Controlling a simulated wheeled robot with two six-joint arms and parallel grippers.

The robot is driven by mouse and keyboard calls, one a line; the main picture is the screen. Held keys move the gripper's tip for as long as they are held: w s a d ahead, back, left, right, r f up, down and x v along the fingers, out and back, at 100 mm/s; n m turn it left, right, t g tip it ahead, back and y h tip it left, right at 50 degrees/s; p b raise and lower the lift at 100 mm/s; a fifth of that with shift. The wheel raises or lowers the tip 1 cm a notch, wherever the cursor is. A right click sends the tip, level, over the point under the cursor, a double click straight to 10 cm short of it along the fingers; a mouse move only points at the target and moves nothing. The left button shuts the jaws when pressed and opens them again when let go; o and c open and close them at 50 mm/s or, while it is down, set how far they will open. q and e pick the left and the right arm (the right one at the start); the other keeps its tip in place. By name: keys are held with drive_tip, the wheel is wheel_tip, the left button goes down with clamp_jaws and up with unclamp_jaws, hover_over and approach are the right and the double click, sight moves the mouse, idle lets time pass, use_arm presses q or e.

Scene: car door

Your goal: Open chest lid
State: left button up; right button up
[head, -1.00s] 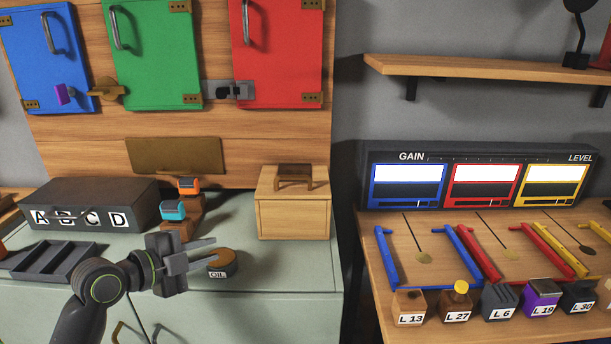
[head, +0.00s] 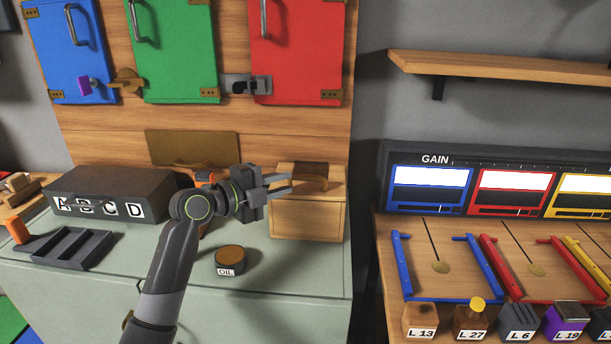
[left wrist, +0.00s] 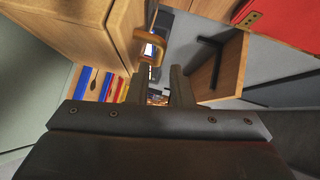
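The wooden chest (head: 307,218) stands on the grey-green cabinet top in the head view, its lid down. A brown handle (head: 316,176) sits on the lid, partly hidden behind my fingers. My left gripper (head: 290,181) is open and empty, its fingers pointing right toward the handle. In the left wrist view the chest (left wrist: 65,28) fills the upper left, and its handle (left wrist: 140,50) is just ahead of and left of the open fingers (left wrist: 157,82). I cannot tell whether they touch it. My right gripper is not in view.
A black box marked A B C D (head: 150,190) and a dark tray (head: 70,250) are to the left. A shelf (head: 500,70) juts out at upper right.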

sight(303, 178)
use_arm(q)
drive_tip(key=x, duration=0.7)
drive_tip(key=shift+d, duration=0.1)
clamp_jaws()
